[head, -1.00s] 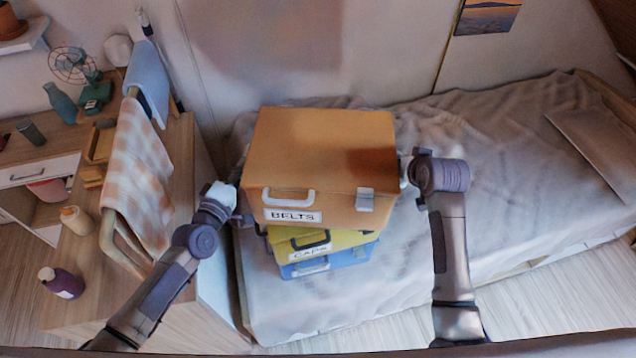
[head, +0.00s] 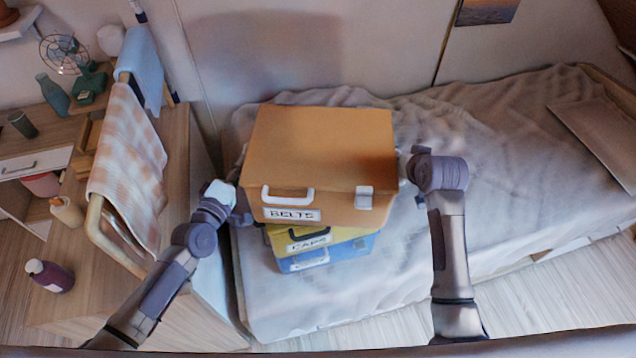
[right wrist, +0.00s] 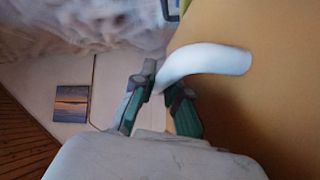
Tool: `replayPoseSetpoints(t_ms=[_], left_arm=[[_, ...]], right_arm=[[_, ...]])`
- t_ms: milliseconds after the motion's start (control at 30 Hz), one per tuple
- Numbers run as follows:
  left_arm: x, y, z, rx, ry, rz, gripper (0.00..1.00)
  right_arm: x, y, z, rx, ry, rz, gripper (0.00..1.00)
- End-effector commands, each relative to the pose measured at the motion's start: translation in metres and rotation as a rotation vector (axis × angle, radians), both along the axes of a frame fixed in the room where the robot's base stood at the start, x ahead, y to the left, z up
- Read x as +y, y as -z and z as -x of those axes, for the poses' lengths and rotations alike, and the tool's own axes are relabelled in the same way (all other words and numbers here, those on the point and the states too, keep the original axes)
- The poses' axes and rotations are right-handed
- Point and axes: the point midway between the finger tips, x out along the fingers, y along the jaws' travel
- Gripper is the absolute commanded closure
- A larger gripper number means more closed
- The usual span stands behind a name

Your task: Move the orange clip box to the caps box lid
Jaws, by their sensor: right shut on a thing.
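The orange clip box (head: 325,140), labelled BELTS, is above the yellow CAPS box (head: 345,236), hiding most of its lid. I cannot tell whether the two touch. My right gripper (head: 405,170) is at the orange box's right side. In the right wrist view its fingers (right wrist: 160,103) are shut on a white curved handle (right wrist: 208,62) on the orange wall (right wrist: 275,90). My left gripper (head: 236,203) is at the box's left side; its fingertips are mostly hidden.
The yellow box stands on a blue box (head: 345,256) on the bed (head: 500,170). Bed space is free to the right. The wall is behind.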

Motion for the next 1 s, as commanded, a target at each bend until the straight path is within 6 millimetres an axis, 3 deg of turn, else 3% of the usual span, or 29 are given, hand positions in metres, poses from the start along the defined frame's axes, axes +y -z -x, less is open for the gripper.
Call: replayPoseSetpoints(t_ms=[67, 100, 233, 567, 1000], left_arm=[[0.002, 0.007, -0.001, -0.005, -0.003, 0.001, 1.00], [0.002, 0.004, -0.001, -0.002, -0.003, -0.001, 0.80], [0.001, 0.004, 0.000, -0.002, -0.002, -0.001, 0.61], [0.001, 0.004, 0.002, 0.000, 0.000, 0.000, 0.61], [0.022, 0.001, 0.059, 0.000, 0.000, -0.002, 0.61]], right_arm=[[-0.002, 0.008, -0.001, -0.004, 0.003, 0.003, 1.00], [-0.002, 0.004, 0.000, -0.001, 0.002, 0.002, 0.80], [-0.001, 0.004, 0.000, -0.001, 0.002, 0.001, 0.62], [0.000, 0.004, 0.000, 0.000, 0.000, 0.000, 0.62], [0.001, 0.004, 0.000, 0.000, -0.001, -0.001, 0.62]])
